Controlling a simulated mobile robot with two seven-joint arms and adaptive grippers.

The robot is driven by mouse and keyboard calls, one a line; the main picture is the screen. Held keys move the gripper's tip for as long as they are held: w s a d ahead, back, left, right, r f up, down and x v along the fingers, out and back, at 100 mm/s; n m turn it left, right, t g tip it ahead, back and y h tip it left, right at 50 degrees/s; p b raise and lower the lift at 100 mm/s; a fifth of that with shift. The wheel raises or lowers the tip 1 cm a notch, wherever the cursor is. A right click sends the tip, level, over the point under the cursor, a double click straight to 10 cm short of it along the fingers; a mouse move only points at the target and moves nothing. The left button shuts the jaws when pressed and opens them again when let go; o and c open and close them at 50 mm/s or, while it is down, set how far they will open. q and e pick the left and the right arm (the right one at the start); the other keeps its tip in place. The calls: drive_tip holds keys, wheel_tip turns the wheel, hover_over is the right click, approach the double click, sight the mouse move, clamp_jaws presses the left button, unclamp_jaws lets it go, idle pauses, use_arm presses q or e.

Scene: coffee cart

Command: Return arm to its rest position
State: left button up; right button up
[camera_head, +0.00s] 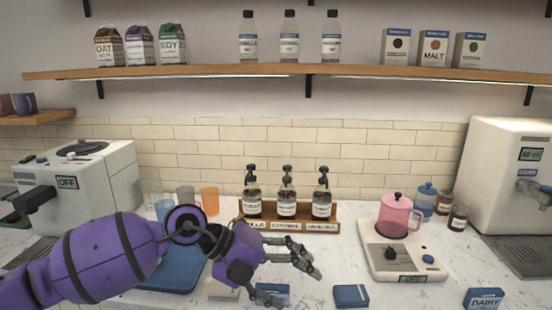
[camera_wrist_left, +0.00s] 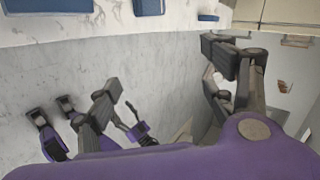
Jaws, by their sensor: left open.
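My left arm comes in from the left in the head view, purple with black bands. Its gripper (camera_head: 312,259) is above the front of the counter, left of the hot plate, with its dark fingers apart and nothing between them. In the left wrist view the two dark fingers (camera_wrist_left: 165,75) stand wide apart, with only the pale cart front and floor between and beyond them. More purple and black parts of mine show low at the left of that view. I cannot make out clearly whether they are my right gripper. My right arm does not show in the head view.
A rack with several pump bottles (camera_head: 287,206) stands behind the gripper. Blue boxes (camera_head: 351,296) lie near the front. A blue tray (camera_head: 170,277) is partly hidden by my arm. Machines stand at both sides.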

use_arm(q)
drive_tip(key=s+d+r+n+t+h, duration=0.1)
drive_tip(key=d+r+n+t+h, duration=0.15)
drive_tip(key=d+r+h, duration=0.35)
drive_tip(key=w+a+f+n+t+y+p, duration=0.1)
drive_tip(key=w+a+f+n+t+y, duration=0.15)
drive_tip(key=a+f+n+t, duration=0.45)
drive_tip(key=w+a+f+n+t+y+p, duration=0.15)
drive_tip(key=a+f+n+t+y, duration=0.3)
drive_tip(key=n, duration=0.55)
drive_tip(key=s+a+f+n+y, duration=0.45)
drive_tip(key=a+f, duration=0.25)
drive_tip(key=f, duration=0.3)
drive_tip(key=s+a+f+n+g+y, duration=0.1)
drive_tip(key=s+a+f+n+g, duration=0.1)
drive_tip(key=s+f, duration=0.4)
drive_tip(key=s+a+f+n+g+y, duration=0.2)
drive_tip(key=s+a+f+n, duration=0.2)
drive_tip(key=s, duration=0.9)
drive_tip(key=s+a+f+n+g+y, duration=0.1)
drive_tip(key=s+a+f+n+g, duration=0.1)
drive_tip(key=s+f, duration=0.7)
drive_tip(key=shift+s+a+f+n+p, duration=0.3)
drive_tip(key=shift+s+a+f+n, duration=0.15)
drive_tip(key=shift+a+n, duration=0.35)
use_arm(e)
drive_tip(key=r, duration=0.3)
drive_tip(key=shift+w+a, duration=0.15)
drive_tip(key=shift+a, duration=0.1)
